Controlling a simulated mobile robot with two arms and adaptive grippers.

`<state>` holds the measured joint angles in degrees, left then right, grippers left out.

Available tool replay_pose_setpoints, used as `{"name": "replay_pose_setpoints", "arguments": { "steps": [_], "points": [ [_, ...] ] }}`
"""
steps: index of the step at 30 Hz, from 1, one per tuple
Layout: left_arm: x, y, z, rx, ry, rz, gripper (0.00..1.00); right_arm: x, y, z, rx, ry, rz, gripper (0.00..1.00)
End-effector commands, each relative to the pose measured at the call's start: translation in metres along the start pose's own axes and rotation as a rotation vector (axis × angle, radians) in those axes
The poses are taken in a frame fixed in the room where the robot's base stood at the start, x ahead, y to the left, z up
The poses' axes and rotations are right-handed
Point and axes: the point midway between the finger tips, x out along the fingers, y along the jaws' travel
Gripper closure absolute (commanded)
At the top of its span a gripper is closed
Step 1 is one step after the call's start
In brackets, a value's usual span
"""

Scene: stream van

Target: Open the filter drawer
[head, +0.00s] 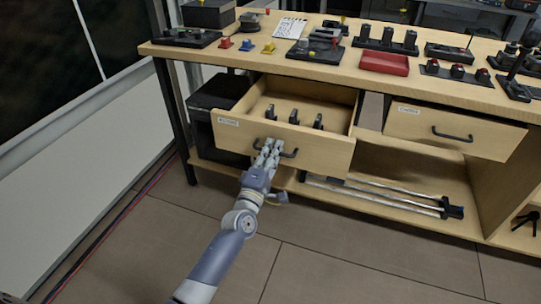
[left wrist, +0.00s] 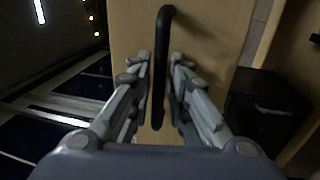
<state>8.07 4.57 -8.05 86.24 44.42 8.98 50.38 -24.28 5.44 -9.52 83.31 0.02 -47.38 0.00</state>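The left drawer (head: 290,139) of the wooden workbench is pulled well out, with several small black items (head: 293,116) inside. A small white label (head: 228,121) is on its front, too small to read surely. My left gripper (head: 269,148) is at the front of this drawer, at its black bar handle. In the left wrist view the handle (left wrist: 161,70) runs upright between the two fingers (left wrist: 160,65), which are closed in on it from both sides. Part of the handle is hidden by the fingers in the head view. My right gripper is not in view.
The bench top (head: 467,89) holds many small parts and a red tray (head: 384,63). Metal rods (head: 380,195) lie on the low shelf. The tiled floor in front is clear.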

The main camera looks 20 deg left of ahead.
Motion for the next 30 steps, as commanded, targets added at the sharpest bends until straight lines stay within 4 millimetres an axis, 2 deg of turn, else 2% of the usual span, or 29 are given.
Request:
{"name": "replay_pose_setpoints", "arguments": {
  "steps": [5, 18, 24, 30],
  "points": [
    [-0.017, -0.001, 0.000, 0.000, 0.000, -0.002, 0.83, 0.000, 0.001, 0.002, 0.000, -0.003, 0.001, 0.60],
    [-0.100, -0.001, 0.000, 0.001, -0.001, -0.003, 0.83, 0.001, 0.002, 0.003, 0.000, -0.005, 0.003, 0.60],
    [-0.117, -0.001, 0.000, 0.000, 0.000, -0.002, 0.83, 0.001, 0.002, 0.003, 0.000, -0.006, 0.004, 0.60],
    [-0.120, -0.001, 0.000, 0.000, -0.001, -0.001, 0.83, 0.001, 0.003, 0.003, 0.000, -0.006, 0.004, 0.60]
  ]
}}
